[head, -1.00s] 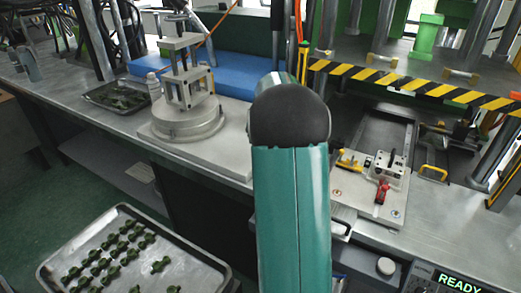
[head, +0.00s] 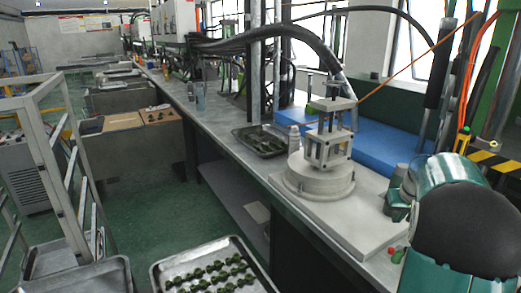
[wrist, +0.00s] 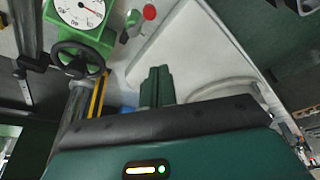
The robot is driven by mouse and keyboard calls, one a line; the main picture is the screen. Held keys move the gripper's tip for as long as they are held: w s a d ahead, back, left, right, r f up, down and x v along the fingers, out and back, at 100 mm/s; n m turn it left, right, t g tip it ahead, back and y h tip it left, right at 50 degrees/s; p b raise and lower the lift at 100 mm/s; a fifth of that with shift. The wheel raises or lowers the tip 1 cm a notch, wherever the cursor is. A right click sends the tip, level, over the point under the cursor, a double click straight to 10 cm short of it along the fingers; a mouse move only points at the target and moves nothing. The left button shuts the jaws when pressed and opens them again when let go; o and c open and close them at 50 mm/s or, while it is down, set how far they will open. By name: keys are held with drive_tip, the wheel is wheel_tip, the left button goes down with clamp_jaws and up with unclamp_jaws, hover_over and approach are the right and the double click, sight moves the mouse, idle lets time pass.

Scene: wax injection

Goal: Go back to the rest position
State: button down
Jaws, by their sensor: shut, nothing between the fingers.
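My teal arm with its black joint cover fills the right edge of the head view. In the wrist view my gripper (wrist: 156,86) shows as two dark green fingers side by side, closed together with nothing between them. The fingers are above the pale bench surface, near a white plate (wrist: 165,45). In the head view a small teal part of my arm shows beside the joint, but I cannot make out the fingertips there.
A metal fixture on a round base (head: 318,178) stands on the bench. A tray of dark green parts (head: 259,139) lies behind it, and another tray (head: 215,250) is at the front. A metal rack (head: 50,135) stands left. The wrist view shows a dial gauge (wrist: 80,12) and handwheel (wrist: 78,58).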

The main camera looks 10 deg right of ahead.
drive_tip(key=s+a+r+n, duration=0.1)
drive_tip(key=s+a+r, duration=0.15)
drive_tip(key=a, duration=0.55)
drive_tip(key=s+a+r+t, duration=0.1)
drive_tip(key=a+r, duration=0.2)
drive_tip(key=a, duration=0.5)
drive_tip(key=s+a+r+n, duration=0.1)
drive_tip(key=s+a+r, duration=0.15)
drive_tip(key=a, duration=0.55)
drive_tip(key=s+a+f+n+t+y, duration=0.1)
drive_tip(key=s+a+f+n, duration=0.1)
drive_tip(key=s+a, duration=1.3)
drive_tip(key=shift+a+n+y, duration=0.3)
drive_tip(key=shift+a, duration=0.2)
drive_tip(key=shift+d, duration=0.2)
